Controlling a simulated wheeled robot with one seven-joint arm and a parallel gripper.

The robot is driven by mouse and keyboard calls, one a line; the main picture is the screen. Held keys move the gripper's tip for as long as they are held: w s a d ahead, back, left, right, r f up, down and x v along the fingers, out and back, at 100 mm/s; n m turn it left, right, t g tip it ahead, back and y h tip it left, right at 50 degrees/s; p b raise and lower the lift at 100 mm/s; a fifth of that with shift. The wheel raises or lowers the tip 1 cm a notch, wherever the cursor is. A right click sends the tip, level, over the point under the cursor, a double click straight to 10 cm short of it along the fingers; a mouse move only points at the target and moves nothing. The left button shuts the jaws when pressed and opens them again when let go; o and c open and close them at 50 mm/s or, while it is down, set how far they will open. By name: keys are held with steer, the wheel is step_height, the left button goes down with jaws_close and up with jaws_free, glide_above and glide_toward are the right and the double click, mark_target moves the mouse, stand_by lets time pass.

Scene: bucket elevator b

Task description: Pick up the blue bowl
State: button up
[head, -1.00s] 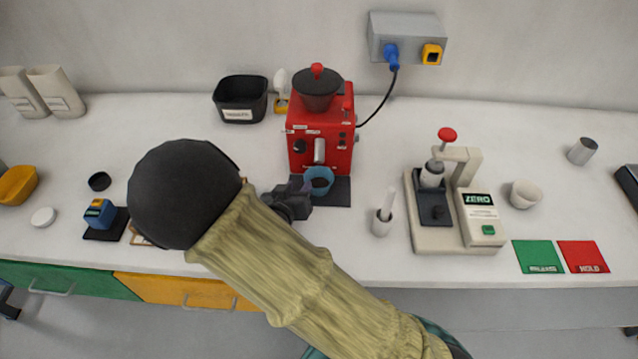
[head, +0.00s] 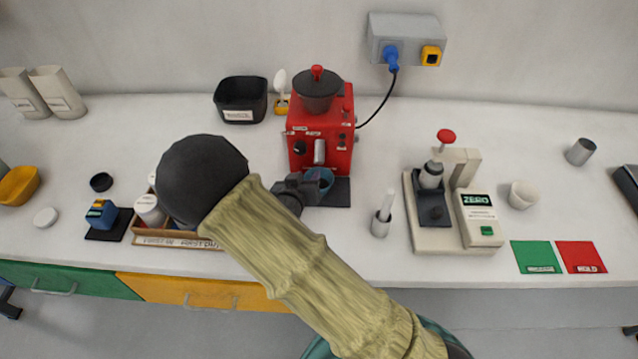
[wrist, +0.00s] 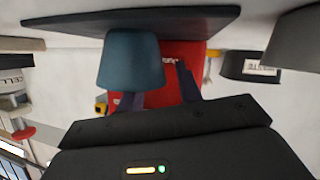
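The blue bowl (head: 324,177) stands on the dark mat in front of the red machine. My gripper (head: 312,187) is at the bowl's left side in the head view. In the wrist view one finger runs down at the bowl's rim and its tip is hidden by the bowl, seemingly inside it. The other finger is outside, with a gap to the bowl's wall. The fingers are apart and not closed on the wall.
The red machine (head: 340,125) stands right behind the bowl on the dark mat (head: 340,192). A black bin (head: 240,100) is at the back left. A wooden tray (head: 190,243) is partly under my arm.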

stand_by(0.4)
jaws_close()
steer(key=shift+r, duration=0.1)
steer(key=shift+r, duration=0.55)
step_height(320, 180, up, 2)
steer(key=shift+r, duration=0.1)
steer(key=s+a, duration=0.1)
steer(key=s, duration=0.4)
steer(key=s+a+b, duration=0.1)
steer(key=s+a, duration=0.1)
steer(key=s, duration=0.4)
steer(key=s+a, duration=0.2)
steer(key=s, duration=0.4)
steer(key=shift+s, duration=0.2)
